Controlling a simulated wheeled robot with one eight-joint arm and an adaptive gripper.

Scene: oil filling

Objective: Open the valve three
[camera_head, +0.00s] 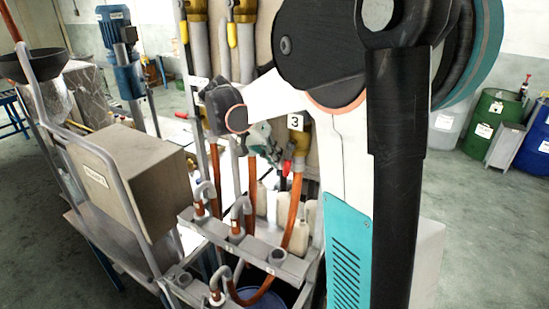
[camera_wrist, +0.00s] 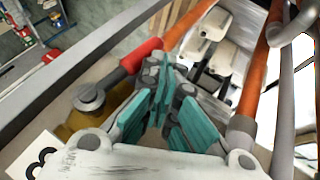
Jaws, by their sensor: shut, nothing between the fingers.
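Valve three is a brass valve body (camera_head: 301,143) below a white label marked 3 (camera_head: 295,124) in the head view. Its red lever handle (camera_head: 285,169) shows low beside it, between my gripper and the orange hose. In the wrist view the brass body (camera_wrist: 78,122) is at lower left, and the red handle (camera_wrist: 141,55) runs from the grey pivot nut up and right. My gripper (camera_wrist: 172,82) has teal finger pads and is shut with nothing held. Its fingers lie close beside the handle; I cannot tell if they touch it. My gripper (camera_head: 262,147) is partly hidden by the wrist in the head view.
White jugs (camera_wrist: 209,42) stand beyond my fingers. An orange hose (camera_wrist: 257,70) runs on the right in the wrist view. A metal rack (camera_head: 250,254) with bent pipes stands below. A grey box (camera_head: 130,178) is at left. Open floor (camera_head: 480,220) lies at right.

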